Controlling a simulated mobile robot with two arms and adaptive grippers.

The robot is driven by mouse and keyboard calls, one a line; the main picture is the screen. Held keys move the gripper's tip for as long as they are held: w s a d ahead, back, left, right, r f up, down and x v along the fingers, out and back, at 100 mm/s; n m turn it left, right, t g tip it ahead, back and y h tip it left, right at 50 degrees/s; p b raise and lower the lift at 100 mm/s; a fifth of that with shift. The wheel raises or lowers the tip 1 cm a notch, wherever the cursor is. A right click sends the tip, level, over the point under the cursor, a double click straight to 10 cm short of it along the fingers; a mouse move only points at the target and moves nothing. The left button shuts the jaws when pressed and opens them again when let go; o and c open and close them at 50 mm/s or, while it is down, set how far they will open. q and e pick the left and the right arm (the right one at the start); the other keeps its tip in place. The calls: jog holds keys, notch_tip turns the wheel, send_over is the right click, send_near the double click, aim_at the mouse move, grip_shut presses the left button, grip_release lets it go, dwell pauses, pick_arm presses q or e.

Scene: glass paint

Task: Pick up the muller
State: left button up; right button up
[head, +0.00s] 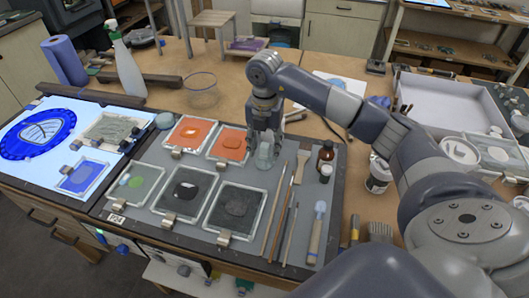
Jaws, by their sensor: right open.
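The muller (264,158) is a clear, pale glass piece standing on the grey work mat, just right of the glass slabs with paint. My right gripper (266,138) comes in from the right and points down directly over it. Its fingers are open, with the tips at the top of the muller. They partly hide its upper part, and I cannot tell whether they touch it. My left gripper is not in view.
Glass slabs with orange (190,133), green, and dark paint lie left of the muller.

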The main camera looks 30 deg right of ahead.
jog(key=shift+f, duration=1.1)
grip_shut()
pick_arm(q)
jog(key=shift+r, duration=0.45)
